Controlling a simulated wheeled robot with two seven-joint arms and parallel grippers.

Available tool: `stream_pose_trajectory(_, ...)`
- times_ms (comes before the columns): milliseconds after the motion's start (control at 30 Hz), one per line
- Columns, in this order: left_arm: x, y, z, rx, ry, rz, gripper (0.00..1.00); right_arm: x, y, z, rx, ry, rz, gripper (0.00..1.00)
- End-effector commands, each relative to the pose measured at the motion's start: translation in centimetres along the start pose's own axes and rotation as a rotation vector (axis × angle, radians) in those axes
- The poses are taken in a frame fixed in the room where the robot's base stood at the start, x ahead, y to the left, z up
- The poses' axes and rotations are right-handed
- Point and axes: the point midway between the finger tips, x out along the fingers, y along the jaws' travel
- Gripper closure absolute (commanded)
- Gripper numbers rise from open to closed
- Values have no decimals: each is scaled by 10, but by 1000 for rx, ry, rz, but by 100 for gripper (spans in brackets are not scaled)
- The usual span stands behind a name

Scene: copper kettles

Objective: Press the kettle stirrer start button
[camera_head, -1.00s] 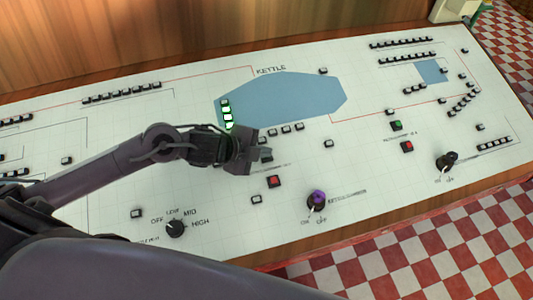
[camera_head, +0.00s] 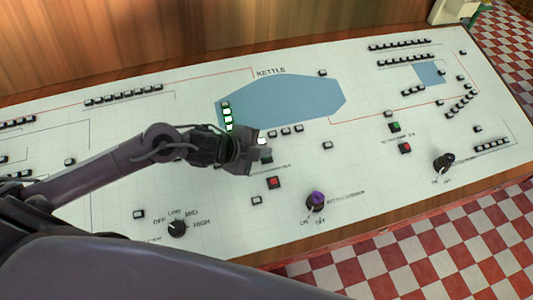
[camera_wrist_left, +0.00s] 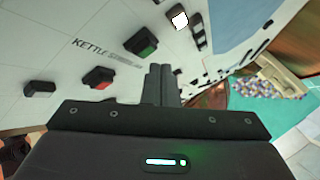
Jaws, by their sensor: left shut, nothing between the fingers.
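The kettle stirrer start button is green (camera_wrist_left: 146,47) and sits beside the KETTLE STIRRER lettering in the left wrist view. In the head view it (camera_head: 266,155) is partly covered by my left gripper (camera_head: 262,158). The red button (camera_head: 274,182) lies just below it; it also shows in the left wrist view (camera_wrist_left: 97,78). My left gripper's fingers (camera_wrist_left: 160,85) are shut and empty, with their tips close to the green button. I cannot tell whether they touch it. My right gripper is not in view.
The white panel (camera_head: 360,170) carries a blue kettle shape (camera_head: 290,98), a purple-topped switch (camera_head: 316,200), a black switch (camera_head: 444,162) and a rotary knob (camera_head: 177,228). A second green button (camera_head: 394,127) and red button (camera_head: 405,148) sit to the right. A lit white lamp (camera_head: 262,141) is near my gripper.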

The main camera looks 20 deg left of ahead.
Motion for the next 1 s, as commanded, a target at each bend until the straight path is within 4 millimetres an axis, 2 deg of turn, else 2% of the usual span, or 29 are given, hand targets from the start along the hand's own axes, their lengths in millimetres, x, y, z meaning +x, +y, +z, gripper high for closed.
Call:
stream_pose_trajectory(233, -4, -4, -3, 0, 0, 0, 100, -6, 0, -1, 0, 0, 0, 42)
stream_pose_trajectory(700, -35, -26, -25, 0, 1, 0, 100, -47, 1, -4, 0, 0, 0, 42)
stream_pose_trajectory(1000, -35, -25, -25, 0, 0, 0, 100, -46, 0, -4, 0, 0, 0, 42)
